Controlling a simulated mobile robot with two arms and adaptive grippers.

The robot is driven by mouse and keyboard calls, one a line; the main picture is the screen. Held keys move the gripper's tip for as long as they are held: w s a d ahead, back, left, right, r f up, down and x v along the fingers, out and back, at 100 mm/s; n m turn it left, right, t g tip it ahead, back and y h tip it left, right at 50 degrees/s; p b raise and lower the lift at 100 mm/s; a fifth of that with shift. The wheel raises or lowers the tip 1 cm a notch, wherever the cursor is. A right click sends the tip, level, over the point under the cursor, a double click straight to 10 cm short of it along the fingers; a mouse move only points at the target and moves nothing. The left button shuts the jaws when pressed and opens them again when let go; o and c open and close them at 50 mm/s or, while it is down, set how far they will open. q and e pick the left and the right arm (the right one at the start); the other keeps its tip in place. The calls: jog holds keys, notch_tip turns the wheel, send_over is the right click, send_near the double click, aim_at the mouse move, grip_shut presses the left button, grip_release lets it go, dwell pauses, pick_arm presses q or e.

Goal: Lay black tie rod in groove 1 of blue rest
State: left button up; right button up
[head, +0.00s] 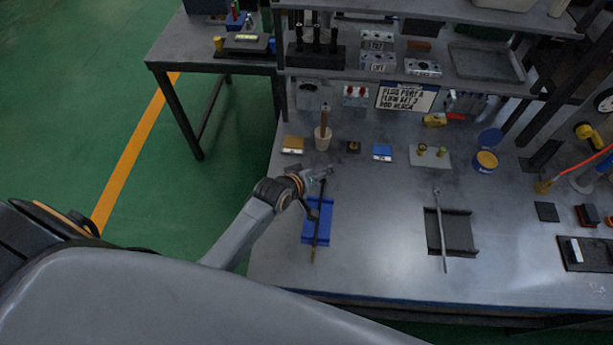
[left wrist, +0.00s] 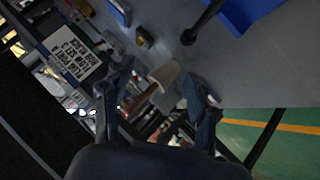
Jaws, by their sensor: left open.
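The black tie rod (head: 318,222) lies lengthwise over the blue rest (head: 325,232) on the bench, its ends sticking out past the far and near edges. I cannot tell which groove it is in or whether it is fully seated. In the left wrist view the rod's dark end (left wrist: 190,35) sticks out beside a corner of the blue rest (left wrist: 245,12). My right gripper is in neither view.
A dark rest (head: 460,232) with a grey rod (head: 440,225) is to the right. A sign (head: 407,97) hangs under the shelf. The bench between the rests is clear.

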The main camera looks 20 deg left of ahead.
pick_arm(q)
jog(key=v, duration=1)
jog(key=shift+s+r, duration=0.25)
